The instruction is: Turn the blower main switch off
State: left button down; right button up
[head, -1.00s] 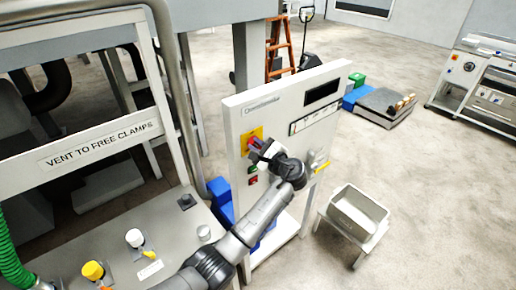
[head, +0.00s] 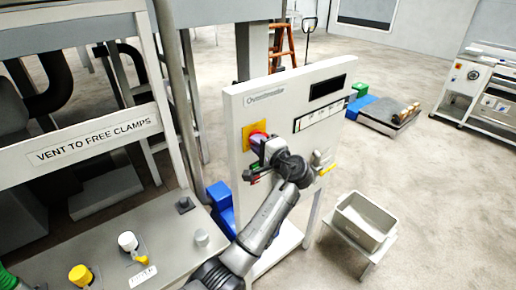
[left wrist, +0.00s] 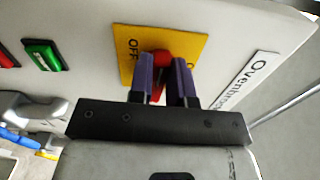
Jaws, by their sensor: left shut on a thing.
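A red rotary knob (head: 258,130) sits on a yellow plate (head: 248,143) at the upper left of the white panel's front. In the left wrist view, the knob (left wrist: 162,62) stands between two purple fingers, and the yellow plate (left wrist: 125,42) shows "OFF" at its left; its other marking is mostly covered. My left gripper (head: 262,143) is at the plate, its fingers shut on the knob. The knob's exact angle is hard to tell. My right gripper is not in view.
A green button (left wrist: 44,55) and a red one lie beside the plate on the panel (head: 290,95). A yellow-handled part (head: 327,169) sticks out at the panel's right. A grey bin (head: 362,220) stands on a stool at right. A console (head: 105,235) with knobs is at left.

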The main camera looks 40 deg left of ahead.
pick_arm(q)
jog(key=shift+n, duration=0.4)
jog(key=shift+b, duration=0.3)
jog(key=c, duration=1.1)
grip_release()
jog(key=shift+o, duration=0.2)
jog(key=b+v, duration=0.1)
jog(key=v, duration=1.3)
jog(key=shift+a, duration=0.1)
jog(key=shift+n, duration=0.3)
